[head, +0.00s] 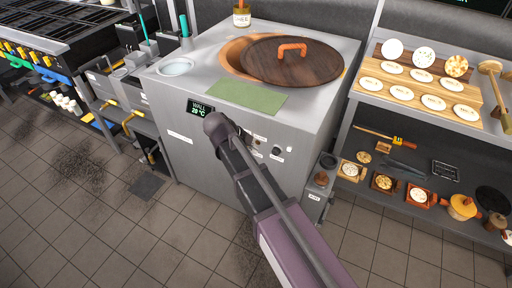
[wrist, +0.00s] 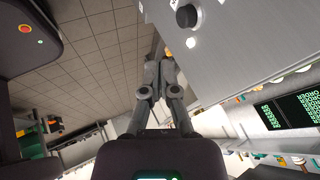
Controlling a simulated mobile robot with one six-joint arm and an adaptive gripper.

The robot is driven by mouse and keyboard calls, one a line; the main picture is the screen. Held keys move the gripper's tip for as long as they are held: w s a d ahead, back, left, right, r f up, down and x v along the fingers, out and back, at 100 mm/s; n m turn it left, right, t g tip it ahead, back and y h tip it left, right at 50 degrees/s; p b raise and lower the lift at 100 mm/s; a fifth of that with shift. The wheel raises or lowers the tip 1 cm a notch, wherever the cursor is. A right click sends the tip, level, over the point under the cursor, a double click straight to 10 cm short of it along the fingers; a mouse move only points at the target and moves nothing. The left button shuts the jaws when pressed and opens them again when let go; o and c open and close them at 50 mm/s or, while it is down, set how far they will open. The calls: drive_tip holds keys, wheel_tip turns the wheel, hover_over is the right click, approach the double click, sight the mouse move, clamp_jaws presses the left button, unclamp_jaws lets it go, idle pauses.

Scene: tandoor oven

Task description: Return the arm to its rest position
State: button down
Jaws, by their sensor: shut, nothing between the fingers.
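My gripper (wrist: 160,50) shows in the wrist view with its two grey fingers together and nothing between them. Behind it are floor tiles, and the oven's metal front with a black knob (wrist: 187,15) is at the upper right. In the head view my arm reaches up from the bottom edge, and its dark rounded joint stands in front of the tandoor oven (head: 185,150). The gripper cannot be made out in the head view. A round wooden lid (head: 320,68) with an orange handle partly covers the oven mouth.
A green cloth (head: 247,96) and a pale bowl (head: 176,67) lie on the oven top, with a labelled jar (head: 241,14) at the back. A shelf with a wooden board (head: 485,112) of discs stands right; burners (head: 60,30) stand left. The tiled floor (head: 100,235) is open at left.

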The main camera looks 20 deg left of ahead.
idle(0.6)
drive_tip(key=d+r+n+g+y+p, duration=0.1)
drive_tip(key=d+n, duration=0.5)
drive_tip(key=d, duration=0.8)
drive_tip(key=d+r+n+g+y+p, duration=0.1)
drive_tip(key=d+n+p, duration=0.3)
drive_tip(key=d, duration=1)
drive_tip(key=s+d+r+n+g+y+p, duration=0.1)
drive_tip(key=d+n, duration=0.6)
drive_tip(key=d, duration=0.7)
drive_tip(key=shift+d+r+n+g+y+p, duration=0.35)
drive_tip(key=shift+r+g+y+p, duration=0.15)
drive_tip(key=shift+g+y+p, duration=0.6)
